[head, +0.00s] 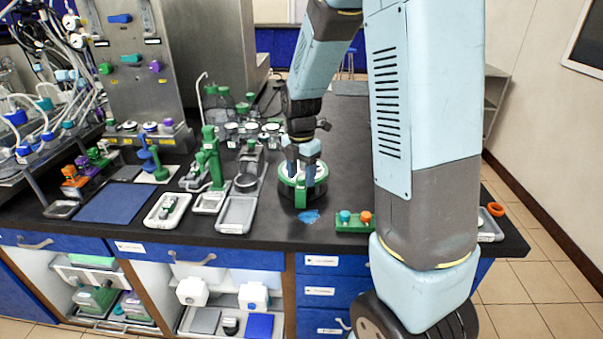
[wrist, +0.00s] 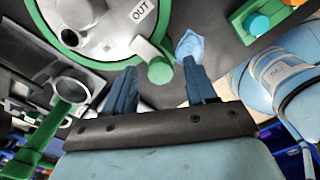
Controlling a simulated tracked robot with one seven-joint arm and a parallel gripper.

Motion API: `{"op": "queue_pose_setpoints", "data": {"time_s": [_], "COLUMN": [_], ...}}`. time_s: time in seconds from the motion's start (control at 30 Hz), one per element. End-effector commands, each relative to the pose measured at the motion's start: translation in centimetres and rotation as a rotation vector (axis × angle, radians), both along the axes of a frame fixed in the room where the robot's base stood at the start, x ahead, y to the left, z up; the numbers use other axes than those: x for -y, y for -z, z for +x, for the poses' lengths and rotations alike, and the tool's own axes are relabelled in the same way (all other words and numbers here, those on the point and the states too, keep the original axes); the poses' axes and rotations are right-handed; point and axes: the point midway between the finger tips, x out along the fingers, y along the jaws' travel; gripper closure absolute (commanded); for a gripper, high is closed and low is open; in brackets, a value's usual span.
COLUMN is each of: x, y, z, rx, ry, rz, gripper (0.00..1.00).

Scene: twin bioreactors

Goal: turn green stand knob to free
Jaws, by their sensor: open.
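The green round stand (head: 284,192) sits on the dark bench below my gripper (head: 302,175). In the wrist view its green rim (wrist: 52,37) surrounds a pale metal top with a label reading "OUT" (wrist: 143,12). The green knob (wrist: 160,70) is at the rim, joined to a short pale arm (wrist: 144,46). My gripper (wrist: 161,75) is open, its two blue fingers on either side of the knob in the picture. I see a gap on both sides and cannot tell their height relative to it. The knob's lower side is hidden.
A green block with teal and orange knobs (head: 354,221) stands to the right. Grey trays (head: 237,215) and a green post stand (head: 211,160) are to the left. A crumpled blue piece (head: 309,217) lies in front, near the bench edge.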

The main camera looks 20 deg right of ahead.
Motion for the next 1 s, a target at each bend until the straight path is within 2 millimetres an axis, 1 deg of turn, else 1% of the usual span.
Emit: {"op": "queue_pose_setpoints", "data": {"time_s": [0.07,0.63,0.87,1.0], "x": [0.0,0.01,0.01,0.0], "y": [-0.01,-0.03,-0.03,-0.02], "z": [0.0,0.01,0.01,0.0], "rx": [0.0,0.0,0.0,0.0], "ry": [0.0,0.0,0.019,0.067], "rz": [0.0,0.0,0.0,0.001], "gripper": [0.46,1.0,1.0,1.0]}}
